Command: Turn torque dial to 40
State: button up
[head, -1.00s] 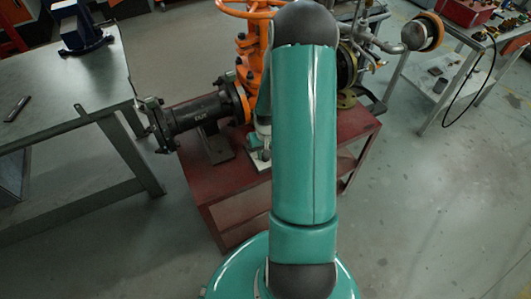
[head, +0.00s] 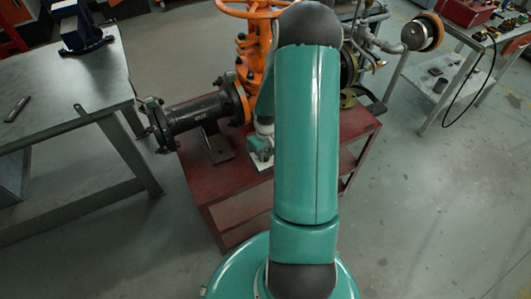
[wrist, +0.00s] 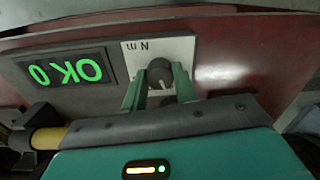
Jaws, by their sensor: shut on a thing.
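The torque dial (wrist: 160,71) is a dark round knob with a light pointer mark, on a white plate (wrist: 183,48) printed "N m" upside down in the wrist view. My gripper (wrist: 159,84) has its two green fingers on either side of the knob and is shut on it. Left of the plate, a black display (wrist: 66,72) shows green upside-down characters that look like "OK" and "0". In the head view my gripper (head: 261,148) is low over the red stand, partly behind my arm. The knob is hidden there.
The red stand (head: 225,205) carries an orange gate valve (head: 252,70) and a black flanged pipe (head: 198,115). A grey table (head: 60,90) stands at the left and a cluttered bench (head: 440,80) at the right.

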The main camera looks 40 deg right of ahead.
aim_at(266, 154)
jog(key=o, duration=1)
jog(key=shift+c, duration=0.2)
notch_tip(266, 154, up, 14)
jog(key=shift+d, duration=0.15)
